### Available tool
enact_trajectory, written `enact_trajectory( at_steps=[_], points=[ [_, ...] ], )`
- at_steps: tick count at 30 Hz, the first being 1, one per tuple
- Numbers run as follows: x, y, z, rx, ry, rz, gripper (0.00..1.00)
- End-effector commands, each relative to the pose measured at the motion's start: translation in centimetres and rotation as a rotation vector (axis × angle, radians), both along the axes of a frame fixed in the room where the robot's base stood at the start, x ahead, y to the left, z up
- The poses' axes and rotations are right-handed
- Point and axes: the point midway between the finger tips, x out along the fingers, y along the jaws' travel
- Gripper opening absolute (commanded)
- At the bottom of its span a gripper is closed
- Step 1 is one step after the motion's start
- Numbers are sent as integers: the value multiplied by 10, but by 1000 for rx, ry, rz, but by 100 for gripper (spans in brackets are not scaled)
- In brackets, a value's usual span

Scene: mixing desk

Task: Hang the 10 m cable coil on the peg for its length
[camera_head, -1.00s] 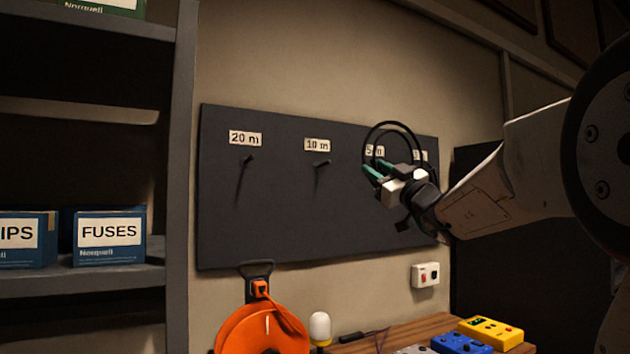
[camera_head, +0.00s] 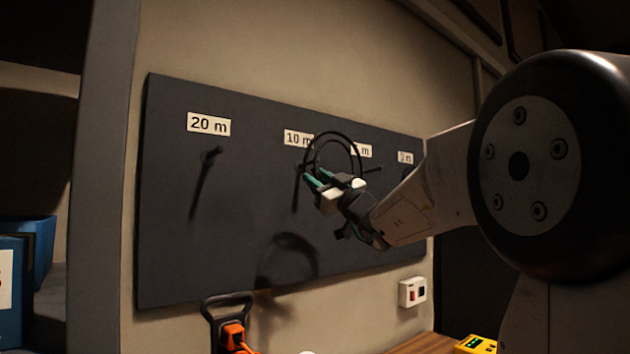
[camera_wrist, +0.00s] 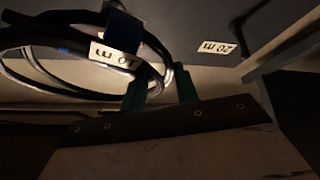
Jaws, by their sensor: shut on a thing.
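My gripper (camera_head: 320,184) is shut on the black cable coil (camera_head: 335,132), its green fingertips at the coil's lower part. The coil's loop stands up above the fingers. In the wrist view the coil (camera_wrist: 45,28) fills the upper left, with a white tag (camera_wrist: 113,55) upside down, apparently ending in "0 m"; its first figure is unclear. The 10 m label (camera_head: 296,138) is on the dark board, just left of the coil. Its peg (camera_head: 297,172) is below it, close beside the coil in the picture and partly hard to make out. I cannot tell the depth gap.
The dark peg board (camera_head: 240,235) also has a 20 m label (camera_head: 209,124) with a bare peg (camera_head: 211,155) at left. To the right are a partly hidden label (camera_head: 363,151) and a small label (camera_head: 405,157). Shelving (camera_head: 100,170) stands left; an orange reel's handle (camera_head: 228,300) is below.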

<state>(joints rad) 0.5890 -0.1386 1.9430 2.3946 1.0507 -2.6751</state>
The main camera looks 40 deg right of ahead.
Motion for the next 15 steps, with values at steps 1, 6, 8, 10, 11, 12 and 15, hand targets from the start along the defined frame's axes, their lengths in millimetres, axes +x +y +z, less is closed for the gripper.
enact_trajectory(
  at_steps=[1,6,8,10,11,12,15],
  points=[
    [2,0,1,-1,-2,1,0],
    [11,0,0,0,-2,-1,0],
    [15,0,0,0,-2,1,0],
    [19,1,-1,-1,-1,1,0],
    [21,1,-1,-1,-1,1,0],
    [23,1,-2,-1,-1,1,0],
    [29,1,-1,-1,-2,1,0]
  ],
)
